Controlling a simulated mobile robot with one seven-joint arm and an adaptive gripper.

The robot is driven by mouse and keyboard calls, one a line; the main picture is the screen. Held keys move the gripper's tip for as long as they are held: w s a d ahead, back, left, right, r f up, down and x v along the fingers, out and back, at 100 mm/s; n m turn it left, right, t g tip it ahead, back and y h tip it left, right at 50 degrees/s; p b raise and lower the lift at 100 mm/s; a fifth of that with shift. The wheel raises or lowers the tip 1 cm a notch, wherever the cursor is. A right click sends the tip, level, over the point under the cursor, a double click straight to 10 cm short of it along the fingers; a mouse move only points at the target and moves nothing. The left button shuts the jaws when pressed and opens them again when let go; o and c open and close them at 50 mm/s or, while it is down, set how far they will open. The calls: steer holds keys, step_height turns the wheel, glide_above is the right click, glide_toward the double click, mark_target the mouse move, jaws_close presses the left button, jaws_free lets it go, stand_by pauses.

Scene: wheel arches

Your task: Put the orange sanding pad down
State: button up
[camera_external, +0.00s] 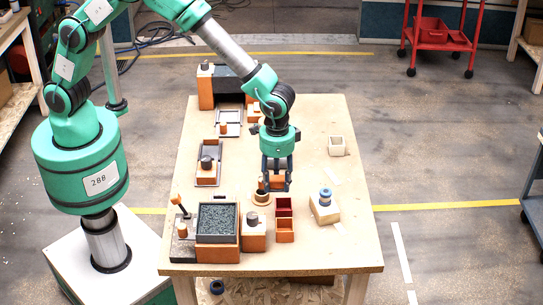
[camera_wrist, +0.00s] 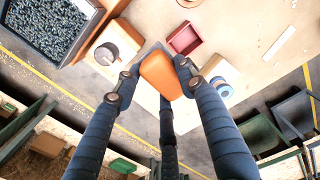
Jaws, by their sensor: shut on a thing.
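The orange sanding pad (camera_wrist: 160,74) is a small rounded block. In the wrist view it is clasped between the dark fingertips of my gripper (camera_wrist: 152,80). In the external view my gripper (camera_external: 277,182) points down over the middle of the wooden table (camera_external: 325,105), and the pad (camera_external: 277,181) shows as an orange patch between the fingers. The pad seems to be above the tabletop, but I cannot tell the gap exactly.
A red and orange open box (camera_external: 285,229) and a block with a grey knob (camera_external: 254,231) stand in front of my gripper. A tray of grey granules (camera_external: 217,222) is left, a block with a blue ring (camera_external: 325,206) right. The table's right back is mostly clear.

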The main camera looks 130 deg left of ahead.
steer(key=w+d, duration=0.9)
steer(key=w, duration=0.3)
glide_above(286, 260)
steer(key=shift+f, duration=2.9)
steer(key=shift+f, duration=0.1)
steer(key=shift+f, duration=3)
steer(key=shift+f+b, duration=0.4)
steer(key=shift+f, duration=1.5)
steer(key=shift+f, duration=0.1)
